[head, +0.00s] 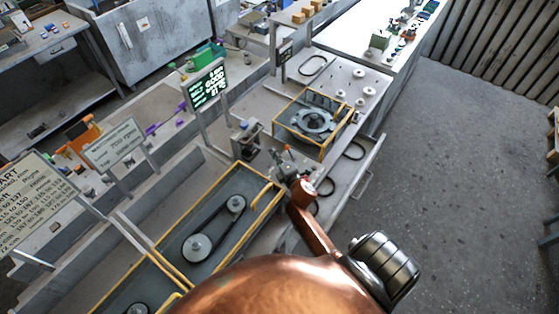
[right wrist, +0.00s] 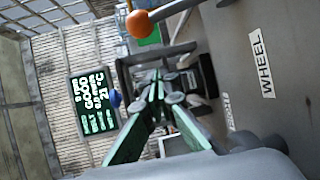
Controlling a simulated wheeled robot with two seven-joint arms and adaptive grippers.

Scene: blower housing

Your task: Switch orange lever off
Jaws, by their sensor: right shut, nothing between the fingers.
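The orange lever shows in the right wrist view as a round orange knob (right wrist: 139,23) on a grey rod that runs up and to the right. My right gripper (right wrist: 155,78) is shut and empty, its greenish fingers together. In that view its fingertips are below the knob, with a visible gap between them. In the head view my right gripper (head: 282,160) is small, beside the yellow-framed housings, and the arm hides part of the bench behind it. A small reddish knob shows by its tip there, but I cannot tell if it is the lever. My left gripper is not in view.
A yellow-framed blower housing (head: 312,124) stands beyond the gripper, and a belt housing (head: 212,228) lies to its left. A WHEEL label (right wrist: 262,62) is at right.

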